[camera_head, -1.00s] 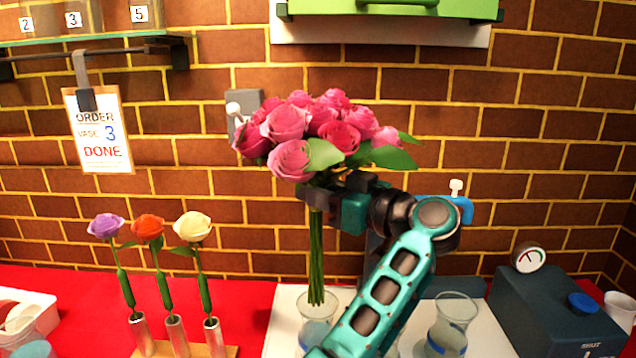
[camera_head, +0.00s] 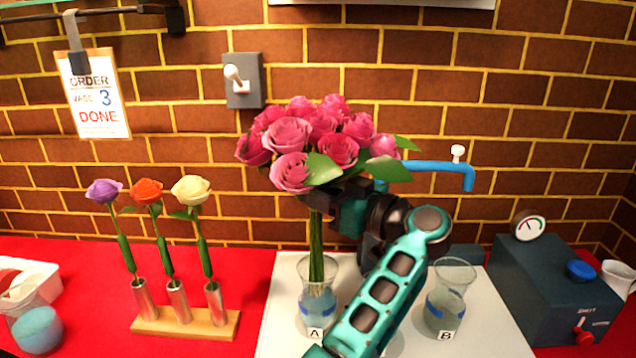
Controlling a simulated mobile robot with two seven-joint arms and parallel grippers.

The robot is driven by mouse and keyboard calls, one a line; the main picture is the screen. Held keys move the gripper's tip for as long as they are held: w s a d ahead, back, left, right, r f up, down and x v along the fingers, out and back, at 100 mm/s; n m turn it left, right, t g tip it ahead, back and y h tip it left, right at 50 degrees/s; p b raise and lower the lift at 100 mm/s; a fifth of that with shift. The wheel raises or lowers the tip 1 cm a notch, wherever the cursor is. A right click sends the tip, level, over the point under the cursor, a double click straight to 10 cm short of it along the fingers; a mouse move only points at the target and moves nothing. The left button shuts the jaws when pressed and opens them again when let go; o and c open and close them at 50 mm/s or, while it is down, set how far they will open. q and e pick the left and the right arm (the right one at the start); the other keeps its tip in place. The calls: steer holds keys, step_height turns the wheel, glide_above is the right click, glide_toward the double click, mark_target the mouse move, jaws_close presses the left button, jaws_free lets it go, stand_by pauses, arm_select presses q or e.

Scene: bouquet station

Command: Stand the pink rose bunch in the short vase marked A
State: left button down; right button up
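The pink rose bunch (camera_head: 318,138) is upright, with its green stems (camera_head: 316,245) hanging straight down. The lower stems overlap the mouth of the short glass vase marked A (camera_head: 317,307), and their ends appear to be inside it. The vase has a blue band and stands on a white board. My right gripper (camera_head: 318,196) is shut around the stems just under the blooms; leaves and flowers hide part of its fingers. My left gripper is not in view.
A similar vase marked B (camera_head: 448,298) stands to the right on the white board (camera_head: 280,330). A wooden stand (camera_head: 190,322) with single flowers is at left. A dark box with a gauge (camera_head: 550,285) is at right, and a blue tap (camera_head: 440,167) is behind.

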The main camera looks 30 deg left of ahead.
mark_target(322, 229)
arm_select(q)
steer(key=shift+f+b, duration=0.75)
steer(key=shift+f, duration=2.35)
arm_select(e)
steer(key=shift+a+f, duration=0.1)
steer(key=shift+f, duration=0.7)
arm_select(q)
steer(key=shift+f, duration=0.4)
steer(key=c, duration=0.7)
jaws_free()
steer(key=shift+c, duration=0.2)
arm_select(e)
steer(key=shift+r, duration=0.1)
